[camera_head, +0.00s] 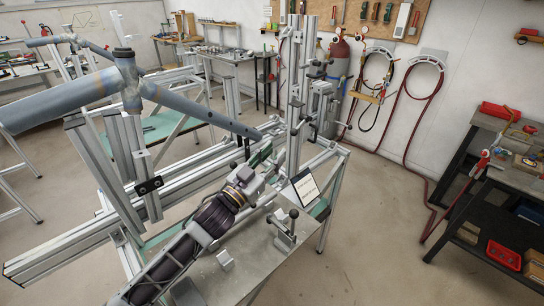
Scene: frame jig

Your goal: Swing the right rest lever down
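A blue-grey tube frame (188,104) rests on the aluminium jig, with its thick tube running out to the left edge. My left arm rises from the bottom edge, and my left gripper (264,158) is near the middle, beside the jig's upright posts. Its fingers are small and partly lost against the jig, so I cannot tell whether they are open or shut. A lever clamp with a black knob (285,228) stands upright on the metal plate, right of my arm. Other clamp parts (320,98) sit on the right post. I cannot tell which is the right rest lever. My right gripper is not in view.
A small white sign (305,186) stands close to the right of my gripper. A dark workbench (480,190) with tools stands at the right. The floor between (385,230) is clear.

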